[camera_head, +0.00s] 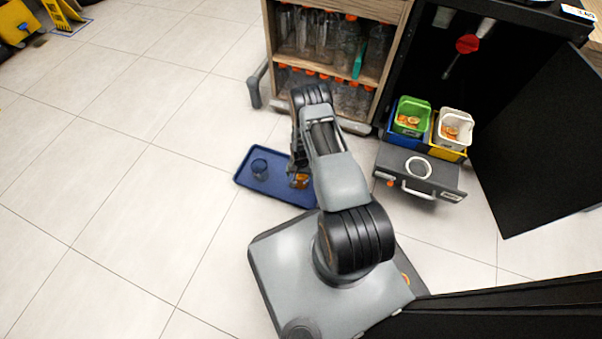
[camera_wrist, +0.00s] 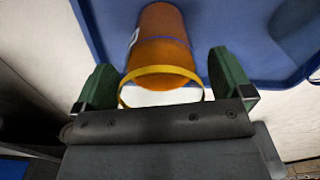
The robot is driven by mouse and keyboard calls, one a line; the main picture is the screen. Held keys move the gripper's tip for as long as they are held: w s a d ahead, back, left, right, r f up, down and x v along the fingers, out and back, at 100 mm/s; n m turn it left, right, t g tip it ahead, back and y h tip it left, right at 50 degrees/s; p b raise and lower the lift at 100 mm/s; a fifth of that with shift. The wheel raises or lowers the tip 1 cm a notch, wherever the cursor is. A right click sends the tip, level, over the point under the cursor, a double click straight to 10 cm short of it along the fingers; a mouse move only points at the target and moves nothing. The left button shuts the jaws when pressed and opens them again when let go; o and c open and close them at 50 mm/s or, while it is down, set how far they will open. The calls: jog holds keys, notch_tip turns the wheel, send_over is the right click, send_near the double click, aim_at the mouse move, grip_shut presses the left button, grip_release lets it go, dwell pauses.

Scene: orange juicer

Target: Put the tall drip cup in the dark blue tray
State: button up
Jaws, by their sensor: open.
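The tall drip cup looks like an orange cup (camera_wrist: 160,52) with a yellow ring at its near end. In the head view the orange cup (camera_head: 300,182) shows beside my arm, at the right part of the dark blue tray (camera_head: 247,186). The tray (camera_wrist: 225,15) also lies behind the cup in the wrist view. My gripper (camera_wrist: 164,72) is open, with one green finger on each side of the cup's ringed end and gaps between. In the head view my gripper (camera_head: 298,174) is partly hidden by my arm. The cup's contact with the tray floor is unclear.
A dark see-through cup (camera_head: 260,168) stands in the tray's left part. A wooden shelf of bottles (camera_head: 325,40) stands behind. A green bin (camera_head: 411,117) and a white bin (camera_head: 454,127) stand right, behind a grey drawer (camera_head: 420,172).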

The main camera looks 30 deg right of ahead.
jog(key=shift+r, duration=0.1)
jog(key=w+a+r+n+t+p, duration=0.1)
jog(key=a+r+n+p, duration=0.15)
jog(key=r, duration=1.65)
jog(key=a+r+n+p, duration=0.1)
jog(key=a+r+p, duration=0.15)
jog(key=r, duration=1.65)
jog(key=s+a+r+n+t, duration=0.1)
jog(key=s+a+r+n, duration=0.2)
jog(key=s+r, duration=1.3)
jog(key=shift+s+a+r+t, duration=0.3)
jog(key=shift+s+a+r, duration=0.05)
jog(key=shift+a+r, duration=0.2)
jog(key=shift+r, duration=0.1)
